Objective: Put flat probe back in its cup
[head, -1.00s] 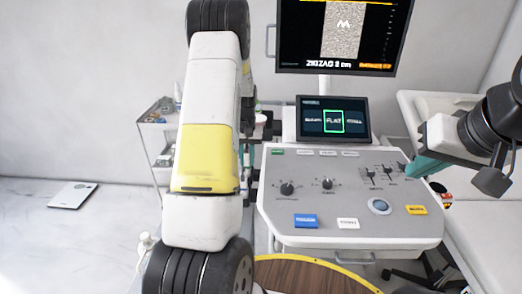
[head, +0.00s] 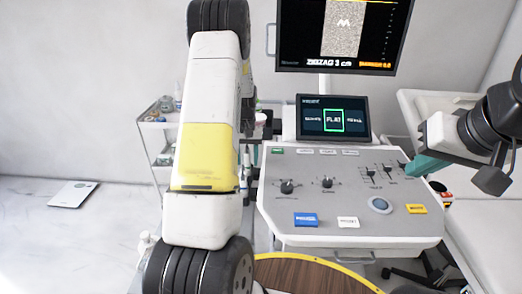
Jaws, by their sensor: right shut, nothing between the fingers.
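My right gripper (head: 426,166) has teal fingers, is shut and empty, and is at the right edge of the ultrasound console's control panel (head: 350,200). My left arm stands large in the middle of the view, and its gripper does not show. A slim white, probe-like item (head: 245,167) shows between my left arm and the console's left side, partly hidden. I cannot tell whether it is the flat probe or whether it stands in a cup. The small console screen (head: 333,118) has its middle tile, reading FLAT, outlined in green.
A large monitor (head: 338,35) stands above the console. A white shelf trolley (head: 150,125) with small items is behind my left arm. A padded couch (head: 495,215) is at the right. A round wooden top with a yellow rim (head: 330,262) is in front. A white scale (head: 72,195) lies on the floor.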

